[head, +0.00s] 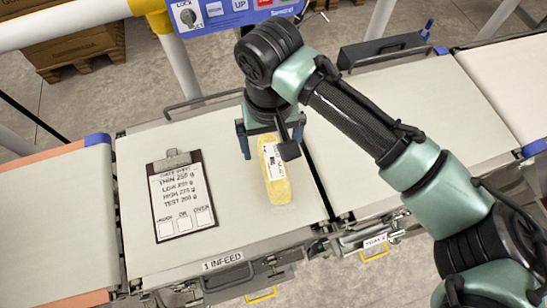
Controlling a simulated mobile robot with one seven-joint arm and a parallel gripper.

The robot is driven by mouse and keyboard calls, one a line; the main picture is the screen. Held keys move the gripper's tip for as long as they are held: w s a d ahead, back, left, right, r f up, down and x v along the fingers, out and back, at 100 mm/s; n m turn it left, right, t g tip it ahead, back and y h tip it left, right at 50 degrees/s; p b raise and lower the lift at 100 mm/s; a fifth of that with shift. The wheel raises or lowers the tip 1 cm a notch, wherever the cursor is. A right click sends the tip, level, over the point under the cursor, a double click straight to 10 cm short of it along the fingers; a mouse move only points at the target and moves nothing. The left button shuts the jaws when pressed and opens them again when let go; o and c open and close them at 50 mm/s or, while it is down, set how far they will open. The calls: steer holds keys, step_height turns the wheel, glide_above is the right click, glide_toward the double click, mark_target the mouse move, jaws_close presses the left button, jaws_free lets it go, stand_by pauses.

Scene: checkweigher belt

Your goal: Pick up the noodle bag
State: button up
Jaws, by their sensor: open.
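The noodle bag (274,180) is a yellow pack with a white label. It lies lengthwise on the right part of the infeed belt (135,165), close to the gap before the middle belt. My gripper (267,150) is over the far end of the bag, with its fingers apart. One finger shows left of the bag and another part shows to the right. My wrist hides the bag's far end. I cannot tell whether the fingers touch it.
A clipboard (182,196) with a handwritten sheet lies on the belt left of the bag. A blue control panel (235,12) stands behind. A dark box (385,50) sits at the back right. The middle belt (430,110) is clear beyond my arm.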

mark_target(273, 160)
step_height(273, 160, down, 4)
steer(key=shift+r, duration=0.2)
steer(key=shift+w+d+f+p, duration=0.1)
steer(key=shift+f+p, duration=0.05)
steer(key=shift+f, duration=1.2)
steer(key=shift+w+d+f+p, duration=0.1)
steer(key=shift+f+p, duration=0.05)
steer(key=shift+f, duration=1.2)
steer(key=shift+c, duration=0.3)
jaws_close()
